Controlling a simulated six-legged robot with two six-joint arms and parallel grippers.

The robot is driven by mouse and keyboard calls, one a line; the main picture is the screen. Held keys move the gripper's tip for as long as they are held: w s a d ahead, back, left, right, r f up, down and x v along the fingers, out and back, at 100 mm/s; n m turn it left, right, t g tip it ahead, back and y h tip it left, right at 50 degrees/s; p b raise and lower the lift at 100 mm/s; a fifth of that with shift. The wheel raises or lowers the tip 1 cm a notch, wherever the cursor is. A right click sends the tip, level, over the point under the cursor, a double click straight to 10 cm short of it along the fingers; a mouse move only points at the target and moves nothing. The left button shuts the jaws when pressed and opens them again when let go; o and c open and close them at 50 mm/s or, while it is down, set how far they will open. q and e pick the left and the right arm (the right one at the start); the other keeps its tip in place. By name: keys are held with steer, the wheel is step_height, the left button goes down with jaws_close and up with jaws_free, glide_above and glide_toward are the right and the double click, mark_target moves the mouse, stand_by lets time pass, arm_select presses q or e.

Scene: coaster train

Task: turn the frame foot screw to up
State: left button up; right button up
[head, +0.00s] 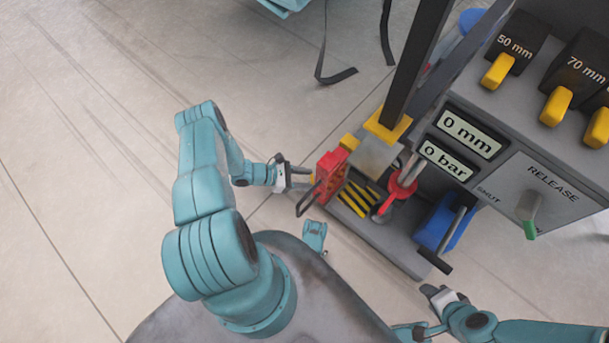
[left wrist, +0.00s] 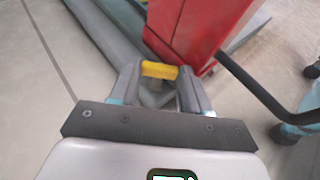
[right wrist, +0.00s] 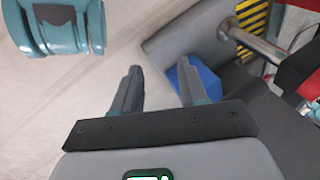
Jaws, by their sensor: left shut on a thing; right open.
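The frame foot screw, with a yellow crossbar head (left wrist: 160,70) on a grey stem, shows in the left wrist view beside the red box. My left gripper (left wrist: 158,82) is shut on the yellow head, one finger at each end. In the head view my left gripper (head: 300,179) is at the left side of the machine frame, and the screw head is hard to make out there. My right gripper (head: 436,291) is open and empty, near the frame's front right corner. Its open fingers show in the right wrist view (right wrist: 158,78).
A red box (head: 331,170) with a black bar handle (head: 306,199) stands beside the left gripper. A blue part (head: 440,224) with a dark bar stands near the right gripper. The grey console (head: 505,150) fills the right. Floor at left is clear.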

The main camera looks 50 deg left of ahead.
arm_select(q)
steer(key=shift+s+d+r+n+t+y+p, duration=0.1)
steer(key=shift+d+n+t+y+p, duration=0.3)
steer(key=shift+n+y+p, duration=0.9)
steer(key=shift+s+d+f+n+t+y+p, duration=0.15)
steer(key=shift+n+t+y+p, duration=0.4)
steer(key=shift+n+y+p, duration=0.7)
steer(key=shift+w+d+r+n+t+y+p, duration=0.15)
steer(key=shift+d+n+t+y+p, duration=0.25)
steer(key=shift+n+y+p, duration=0.9)
arm_select(e)
steer(key=s+a+r+g, duration=0.1)
steer(key=s+r, duration=0.3)
steer(key=r, duration=0.4)
steer(key=shift+s+a+g, duration=0.15)
steer(key=shift+s+g, duration=0.2)
steer(key=shift+g, duration=0.05)
arm_select(q)
steer(key=shift+a+y, duration=0.1)
steer(key=shift+y, duration=0.25)
steer(key=o, duration=0.8)
steer(key=shift+s, duration=0.15)
arm_select(e)
steer(key=shift+r, duration=0.1)
